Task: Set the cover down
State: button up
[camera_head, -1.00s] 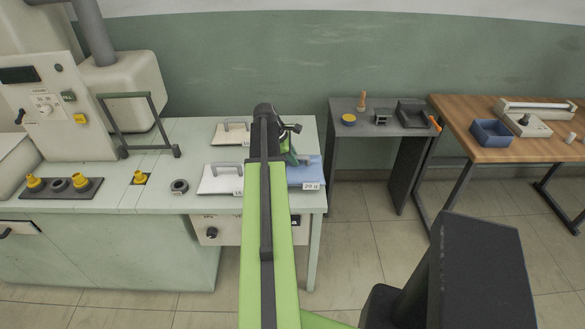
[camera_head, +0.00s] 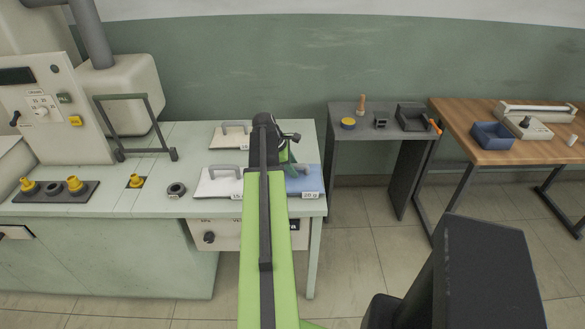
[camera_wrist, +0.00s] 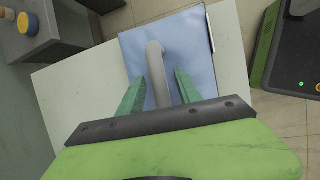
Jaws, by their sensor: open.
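The blue cover (camera_head: 305,177), a flat plate with a label on its front edge, lies at the right end of the pale green bench (camera_head: 150,200). In the wrist view the cover (camera_wrist: 195,42) has a grey bar handle (camera_wrist: 155,52). My gripper (camera_wrist: 161,76) is open, with one teal finger on each side of the handle and gaps visible between. My arm hides part of the cover in the head view. Two white covers with grey handles lie to its left, one at the front (camera_head: 215,183) and one at the back (camera_head: 226,137).
Yellow knobs (camera_head: 75,185) and a dark ring (camera_head: 176,190) sit on the bench's left part. A grey side table (camera_head: 350,132) with small items stands right of the bench, then a wooden table (camera_head: 475,152). Open floor lies in front.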

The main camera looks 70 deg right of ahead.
jog(key=p+v, duration=1.1)
jog(key=v, duration=0.1)
jog(key=w+a+f+m+t+y, duration=0.1)
jog(key=w+a, duration=1.1)
jog(key=a, duration=0.3)
jog(key=w+a+f+m+t, duration=0.1)
jog(key=w+a+t, duration=0.1)
jog(key=w+a, duration=1.2)
jog(key=w+a+m+y, duration=0.1)
jog(key=a+y, duration=0.1)
jog(key=a, duration=3.2)
jog(key=shift+w+a+m+y, duration=0.3)
jog(key=shift+w+a+m, duration=0.05)
jog(key=shift+w+m, duration=0.05)
